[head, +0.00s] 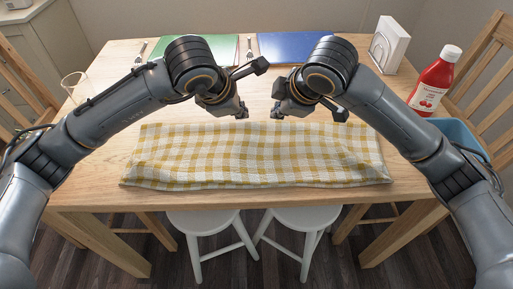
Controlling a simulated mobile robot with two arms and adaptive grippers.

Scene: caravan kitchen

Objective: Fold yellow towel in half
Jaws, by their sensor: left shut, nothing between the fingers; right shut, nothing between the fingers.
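The yellow and white checked towel (258,158) lies on the wooden table along its near edge, as a wide, short rectangle. It has soft wrinkles, and its left end reaches close to the front edge. The layers cannot be counted from here. My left gripper (243,114) is shut and empty, just beyond the towel's far edge, left of the middle. My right gripper (276,114) is shut and empty, close beside it on the right. Both look apart from the cloth. The arms hide parts of the table behind them.
A green mat (222,46) and a blue mat (290,46) lie at the back with cutlery. A glass (76,88) stands left. A white napkin holder (389,45) and red bottle (433,85) stand right. A blue bin (462,134) and chairs flank the table; two white stools (203,222) stand below.

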